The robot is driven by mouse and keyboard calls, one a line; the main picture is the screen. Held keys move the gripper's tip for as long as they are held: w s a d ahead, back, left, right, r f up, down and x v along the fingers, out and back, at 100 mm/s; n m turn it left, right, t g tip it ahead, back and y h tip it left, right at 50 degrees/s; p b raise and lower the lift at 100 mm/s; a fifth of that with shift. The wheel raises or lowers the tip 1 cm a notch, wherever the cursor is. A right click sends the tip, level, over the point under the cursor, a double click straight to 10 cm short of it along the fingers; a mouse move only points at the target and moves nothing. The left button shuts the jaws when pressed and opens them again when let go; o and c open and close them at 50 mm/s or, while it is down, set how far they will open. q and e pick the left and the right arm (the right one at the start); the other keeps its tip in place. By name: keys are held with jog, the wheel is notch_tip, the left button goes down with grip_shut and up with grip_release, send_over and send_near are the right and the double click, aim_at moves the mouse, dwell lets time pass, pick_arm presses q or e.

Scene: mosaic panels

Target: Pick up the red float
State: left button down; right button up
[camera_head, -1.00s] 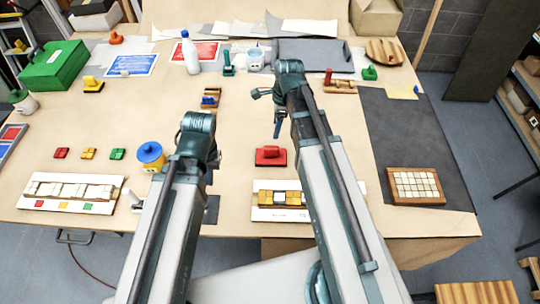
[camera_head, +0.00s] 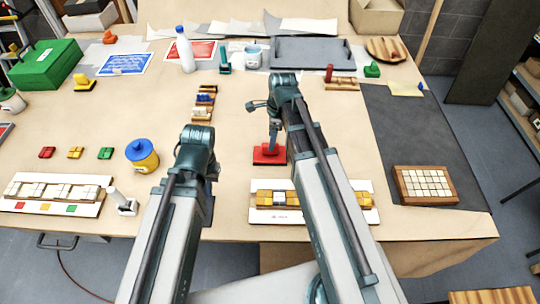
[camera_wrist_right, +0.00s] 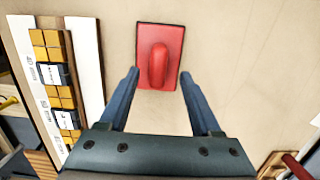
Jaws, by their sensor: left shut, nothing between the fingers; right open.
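The red float (camera_head: 262,158) lies flat on the table, above the white board with yellow and white tiles. In the right wrist view, its red plate and raised rounded handle (camera_wrist_right: 158,62) point lengthwise up the picture. My right gripper (camera_head: 272,148) is over the float, partly covering it in the head view. In the wrist view, the open right gripper (camera_wrist_right: 159,73) has a finger on each side of the handle's near end, with gaps on both sides. Contact is not visible. My left arm's wrist shows at left centre; its fingers are hidden behind the arm.
The tiled board (camera_head: 260,215) lies just in front of the float. A striped wooden rack (camera_head: 203,105) lies behind. A dark mat (camera_head: 420,135) with a tile tray (camera_head: 424,198) covers the right side.

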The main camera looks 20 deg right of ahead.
pick_arm(q)
notch_tip(320, 180, down, 4)
jog(key=b, duration=0.3)
jog(key=shift+f, duration=0.15)
pick_arm(e)
jog(key=f, duration=0.4)
jog(key=shift+a+f, duration=0.15)
jog(key=shift+a, duration=0.2)
grip_shut()
